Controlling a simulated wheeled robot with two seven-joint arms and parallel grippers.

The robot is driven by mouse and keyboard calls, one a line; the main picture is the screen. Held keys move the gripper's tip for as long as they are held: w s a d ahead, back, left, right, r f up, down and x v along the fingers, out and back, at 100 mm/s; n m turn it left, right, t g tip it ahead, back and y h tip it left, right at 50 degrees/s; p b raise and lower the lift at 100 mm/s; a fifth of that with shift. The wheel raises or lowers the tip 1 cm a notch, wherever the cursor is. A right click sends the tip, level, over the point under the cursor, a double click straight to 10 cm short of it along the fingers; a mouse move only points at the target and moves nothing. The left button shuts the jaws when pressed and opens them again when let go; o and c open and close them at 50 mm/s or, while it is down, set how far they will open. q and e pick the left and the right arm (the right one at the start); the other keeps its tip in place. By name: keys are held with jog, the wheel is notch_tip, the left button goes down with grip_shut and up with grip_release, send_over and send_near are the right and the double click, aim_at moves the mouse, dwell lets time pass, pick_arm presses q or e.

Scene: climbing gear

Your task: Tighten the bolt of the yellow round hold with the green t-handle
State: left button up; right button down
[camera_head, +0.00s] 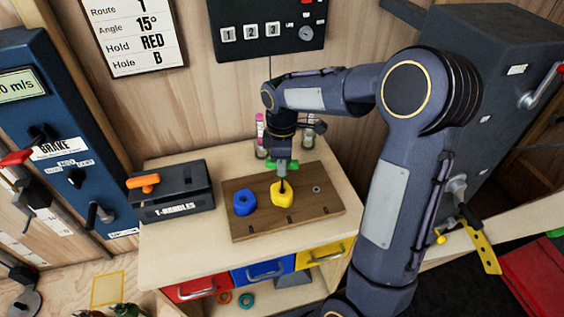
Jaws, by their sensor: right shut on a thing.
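The yellow round hold (283,194) sits on a brown wooden board (248,222) on the workbench. The green t-handle (292,165) stands upright above it, its dark shaft reaching down to the middle of the hold. Whether its tip is seated in the bolt is too small to tell. My right gripper (281,161) points down and is shut on the green t-handle, directly above the hold. The bolt itself is hidden by the shaft. My left gripper is not in view.
A blue hold (244,203) lies left of the yellow one on the board. A black T-handles box (172,194) with an orange t-handle (144,181) stands at the left. Small bottles (308,138) stand behind the board. Red, blue and yellow drawers (263,271) are below.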

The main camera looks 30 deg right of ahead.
dwell(0.3)
jog(key=shift+r+p, duration=0.55)
jog(key=shift+p, duration=0.1)
jog(key=shift+r+p, duration=0.7)
jog(key=shift+r, duration=0.25)
